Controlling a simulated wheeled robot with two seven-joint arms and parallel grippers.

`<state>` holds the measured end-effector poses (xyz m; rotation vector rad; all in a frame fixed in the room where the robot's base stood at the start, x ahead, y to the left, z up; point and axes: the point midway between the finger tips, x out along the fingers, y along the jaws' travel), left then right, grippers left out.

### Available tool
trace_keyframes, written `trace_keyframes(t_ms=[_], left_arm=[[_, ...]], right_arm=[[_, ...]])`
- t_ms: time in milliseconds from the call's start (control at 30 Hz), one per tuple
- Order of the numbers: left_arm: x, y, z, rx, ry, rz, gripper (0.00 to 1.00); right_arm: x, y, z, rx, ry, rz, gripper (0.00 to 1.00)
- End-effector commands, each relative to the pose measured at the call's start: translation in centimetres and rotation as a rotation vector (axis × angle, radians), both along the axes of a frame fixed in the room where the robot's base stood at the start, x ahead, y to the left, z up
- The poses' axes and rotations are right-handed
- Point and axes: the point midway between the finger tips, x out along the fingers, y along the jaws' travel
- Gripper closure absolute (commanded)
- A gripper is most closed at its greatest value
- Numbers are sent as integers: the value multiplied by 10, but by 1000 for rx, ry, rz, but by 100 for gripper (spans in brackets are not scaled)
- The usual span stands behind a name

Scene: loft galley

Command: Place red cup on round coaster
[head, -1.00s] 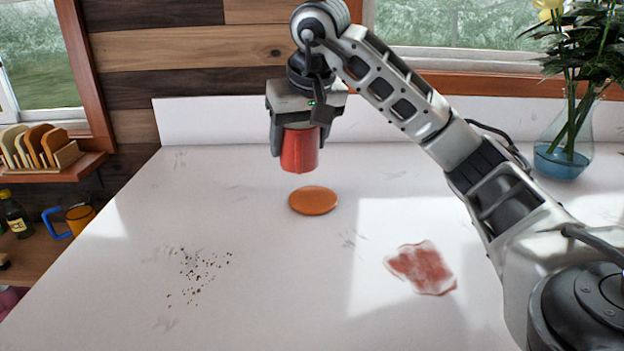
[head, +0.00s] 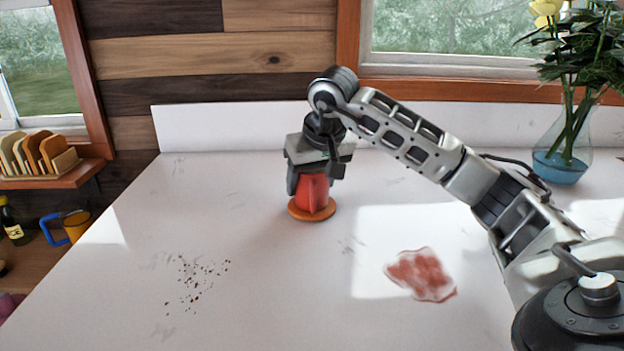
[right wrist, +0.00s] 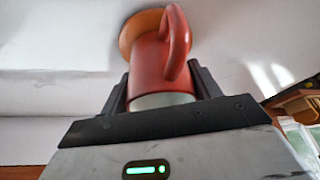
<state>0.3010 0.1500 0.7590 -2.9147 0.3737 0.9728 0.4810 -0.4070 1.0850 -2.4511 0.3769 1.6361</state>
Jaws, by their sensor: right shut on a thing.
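The red cup (head: 312,191) is upright at the round orange-brown coaster (head: 297,213), over its middle in the head view. My right gripper (head: 314,182) is shut on the cup from above, one finger on each side. In the right wrist view the red cup (right wrist: 150,72) sits between the fingers with its handle facing the camera, and the coaster (right wrist: 128,36) shows behind its base. The cup's base seems to touch the coaster, but a tiny gap cannot be ruled out. My left gripper is not in view.
A red-and-white patch (head: 421,274) lies on the white counter at right, and dark crumbs (head: 197,282) are scattered at left. A glass vase with flowers (head: 560,165) stands at the back right. The counter around the coaster is clear.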

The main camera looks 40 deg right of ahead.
Motion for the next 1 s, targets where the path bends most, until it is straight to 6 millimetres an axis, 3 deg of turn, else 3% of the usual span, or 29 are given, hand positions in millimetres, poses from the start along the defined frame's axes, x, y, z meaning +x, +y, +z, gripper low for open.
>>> trace_keyframes(t_ms=[33,67,133,400,567,1000], left_arm=[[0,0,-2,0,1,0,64],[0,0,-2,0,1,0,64],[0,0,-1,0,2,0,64],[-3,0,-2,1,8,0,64],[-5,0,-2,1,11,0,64],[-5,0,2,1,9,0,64]], right_arm=[[0,0,-2,0,-1,0,66],[0,0,-3,0,0,0,35],[0,0,-2,0,0,0,16],[0,0,-1,0,1,0,16],[-3,1,10,0,-3,0,16],[-35,11,92,0,-3,1,16]])
